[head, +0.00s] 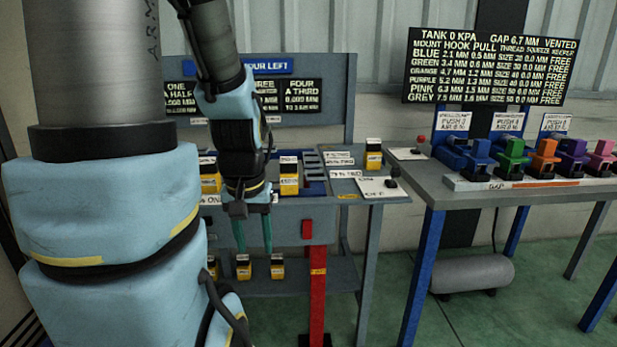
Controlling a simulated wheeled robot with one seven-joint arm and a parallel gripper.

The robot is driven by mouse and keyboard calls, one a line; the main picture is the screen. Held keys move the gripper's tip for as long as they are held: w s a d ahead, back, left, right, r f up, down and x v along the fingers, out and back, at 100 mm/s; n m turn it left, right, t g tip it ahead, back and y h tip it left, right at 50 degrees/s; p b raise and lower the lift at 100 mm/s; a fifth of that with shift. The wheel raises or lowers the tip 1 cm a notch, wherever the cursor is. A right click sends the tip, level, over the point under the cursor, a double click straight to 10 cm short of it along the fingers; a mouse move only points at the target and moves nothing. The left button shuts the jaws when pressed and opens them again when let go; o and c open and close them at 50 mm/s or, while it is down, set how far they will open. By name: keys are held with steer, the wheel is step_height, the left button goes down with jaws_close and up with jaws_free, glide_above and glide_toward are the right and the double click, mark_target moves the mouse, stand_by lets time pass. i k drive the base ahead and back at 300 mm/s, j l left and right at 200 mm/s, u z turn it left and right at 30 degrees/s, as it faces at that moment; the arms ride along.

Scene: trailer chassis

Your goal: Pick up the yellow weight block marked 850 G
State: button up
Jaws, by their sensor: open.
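Several yellow weight blocks with black tops and white labels show in the head view. One block (289,178) stands on the bench top just right of my gripper, and another block (210,177) stands to its left. A third block (373,155) stands at the bench's right end. More blocks, such as the one at the shelf's middle (277,267), stand on the lower shelf (335,277). The labels are too small to read, so I cannot tell which is marked 850 G. My gripper (253,248) points down, open and empty, its teal fingers before the bench front.
A grey bench (285,222) with a red post (317,290) carries the blocks and signs. A second table (437,187) at right holds a row of coloured clamp-like parts (546,156). A grey cylinder (472,273) lies beneath it. Green floor is clear between them.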

mark_target(288, 179)
steer(key=k+j+u, duration=0.1)
steer(key=u, duration=0.15)
steer(key=k+j+u, duration=0.1)
steer(key=k+u, duration=0.15)
steer(key=l+u, duration=0.15)
steer(key=u, duration=0.3)
steer(key=l+u, duration=0.15)
steer(key=u, duration=0.25)
steer(key=l+u, duration=0.15)
steer(key=u, duration=0.3)
steer(key=k+l+u, duration=0.1)
steer(key=u, duration=0.35)
steer(key=k+l+u, duration=0.45)
steer(key=k+l, duration=0.2)
steer(key=l, duration=0.2)
steer(key=k+l+u, duration=0.4)
steer(key=k+l, duration=0.6)
steer(key=k, duration=0.25)
